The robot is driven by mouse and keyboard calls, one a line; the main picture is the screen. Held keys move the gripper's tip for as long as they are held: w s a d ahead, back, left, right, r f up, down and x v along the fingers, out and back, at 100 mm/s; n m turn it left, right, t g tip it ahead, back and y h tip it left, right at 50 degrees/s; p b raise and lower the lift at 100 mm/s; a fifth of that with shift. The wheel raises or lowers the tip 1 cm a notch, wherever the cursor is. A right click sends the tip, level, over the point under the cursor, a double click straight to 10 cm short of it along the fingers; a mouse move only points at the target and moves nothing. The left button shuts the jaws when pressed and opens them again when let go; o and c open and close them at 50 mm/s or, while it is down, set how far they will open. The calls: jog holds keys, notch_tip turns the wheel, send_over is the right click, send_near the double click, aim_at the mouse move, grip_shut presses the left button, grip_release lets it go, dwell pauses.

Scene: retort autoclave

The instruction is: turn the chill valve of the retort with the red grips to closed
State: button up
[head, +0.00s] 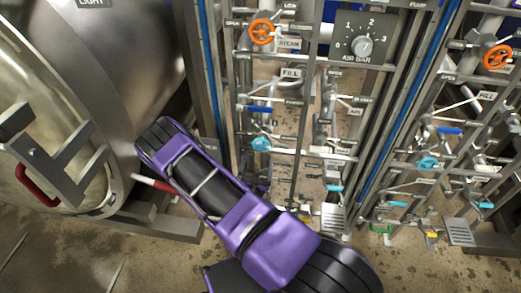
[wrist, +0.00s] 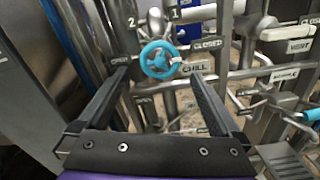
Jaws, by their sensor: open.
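The chill valve is a light-blue handwheel (wrist: 160,59) in the wrist view, with a CHILL label to its lower right. An OPEN label (wrist: 121,60) is on its left and a CLOSED label (wrist: 208,43) on its upper right. My gripper (wrist: 158,78) is open, its two dark fingers reaching forward on either side below the wheel, with nothing held. I cannot tell whether they touch the wheel, or read the valve's setting. In the head view a blue handwheel (head: 261,144) sits on the left pipe panel, beside the retort (head: 120,60) with a red grip (head: 38,186). My gripper is hidden there.
Orange handwheels (head: 262,31) sit higher on the panels. A dial (head: 362,46) is between them. A second panel on the right has another blue handwheel (head: 428,163). In the wrist view, pipes and a VENT label (wrist: 299,46) crowd the right side.

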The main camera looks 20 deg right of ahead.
jog(key=v, duration=0.8)
jog(key=shift+s+a, duration=0.25)
